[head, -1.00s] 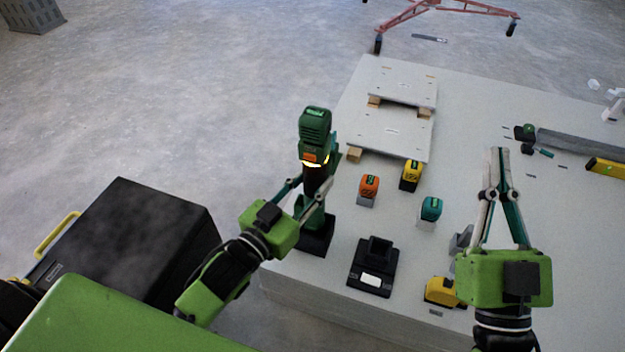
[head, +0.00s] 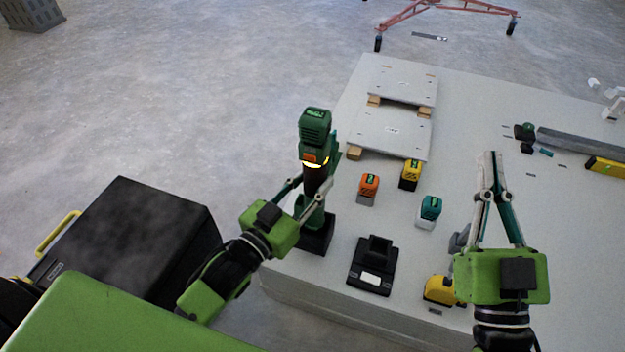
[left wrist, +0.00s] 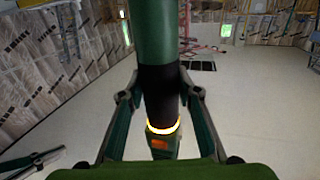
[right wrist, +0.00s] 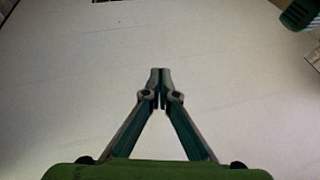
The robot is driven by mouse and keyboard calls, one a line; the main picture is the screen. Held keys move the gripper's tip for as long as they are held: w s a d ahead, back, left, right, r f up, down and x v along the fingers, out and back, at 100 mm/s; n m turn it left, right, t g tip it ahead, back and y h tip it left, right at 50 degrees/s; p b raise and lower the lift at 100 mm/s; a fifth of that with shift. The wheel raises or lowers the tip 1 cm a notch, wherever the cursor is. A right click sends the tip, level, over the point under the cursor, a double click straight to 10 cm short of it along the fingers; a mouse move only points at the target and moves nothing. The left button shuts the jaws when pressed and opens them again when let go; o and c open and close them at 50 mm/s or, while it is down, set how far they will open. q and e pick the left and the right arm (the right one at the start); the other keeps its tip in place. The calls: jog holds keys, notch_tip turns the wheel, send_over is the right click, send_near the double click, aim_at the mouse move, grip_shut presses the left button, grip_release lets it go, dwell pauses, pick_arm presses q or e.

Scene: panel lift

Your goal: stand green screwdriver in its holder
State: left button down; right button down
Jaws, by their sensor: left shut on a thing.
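The green screwdriver (head: 314,128) stands upright at the near left corner of the table, ridged green end up, with a glowing ring and a dark collar below. My left gripper (head: 316,178) is shut on its dark collar; this grip also shows in the left wrist view (left wrist: 160,92). Below the fingers, a green lower part meets a black block-shaped base (head: 317,238) on the table. Whether that is the holder, and how deep the screwdriver sits, I cannot tell. My right gripper (head: 489,156) is shut and empty, fingertips together in the right wrist view (right wrist: 160,72).
A black stand with a raised socket (head: 373,267) is on the table to the right. Orange (head: 368,188), yellow (head: 411,174) and teal (head: 430,210) blocks stand behind it. Pale panels (head: 390,132) lie on wooden blocks farther back. A black case (head: 125,235) stands at left.

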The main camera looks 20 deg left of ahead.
pick_arm(q)
jog(key=shift+r, duration=0.1)
dwell(0.5)
